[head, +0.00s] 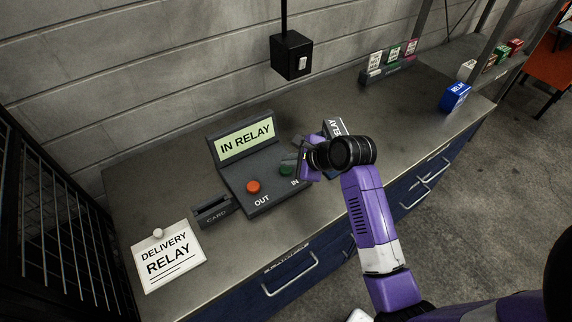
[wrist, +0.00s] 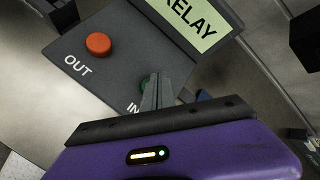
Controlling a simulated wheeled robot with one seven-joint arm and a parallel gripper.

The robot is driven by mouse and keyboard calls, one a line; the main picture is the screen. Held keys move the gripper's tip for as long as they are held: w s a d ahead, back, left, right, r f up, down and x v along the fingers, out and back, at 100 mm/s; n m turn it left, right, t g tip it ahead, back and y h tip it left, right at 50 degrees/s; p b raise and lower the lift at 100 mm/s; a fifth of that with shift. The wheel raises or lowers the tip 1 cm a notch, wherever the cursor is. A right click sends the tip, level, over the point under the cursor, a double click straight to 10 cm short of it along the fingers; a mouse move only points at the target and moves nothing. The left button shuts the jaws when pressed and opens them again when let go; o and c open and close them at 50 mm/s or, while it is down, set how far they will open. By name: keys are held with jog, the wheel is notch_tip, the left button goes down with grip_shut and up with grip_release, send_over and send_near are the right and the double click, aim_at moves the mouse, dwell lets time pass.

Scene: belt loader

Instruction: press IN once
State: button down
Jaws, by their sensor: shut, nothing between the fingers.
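A dark control box (head: 232,178) stands on the counter with a lit screen (head: 246,139) that reads "IN RELAY". Its red button (head: 253,187) is labelled OUT and its green button (head: 287,168) is labelled IN. The red button also shows in the wrist view (wrist: 98,44). My gripper (wrist: 150,90) is shut and empty, with its fingertips over the green button. In the wrist view the fingers hide most of the green button (wrist: 145,84). I cannot tell whether the tips touch it.
A card slot (head: 213,211) and a "DELIVERY RELAY" sheet (head: 168,257) lie left of the box. A black box (head: 291,55) hangs above the counter. A blue box (head: 455,97) stands at the right, and a rack of cards (head: 388,66) at the back. A metal-barred panel (head: 45,200) bounds the left.

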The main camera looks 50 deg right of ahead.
aim_at(288, 170)
jog(key=shift+r, duration=0.2)
notch_tip(288, 170, up, 3)
jog(key=shift+f+p, duration=0.15)
jog(key=shift+p, duration=1)
jog(key=shift+r, duration=1.15)
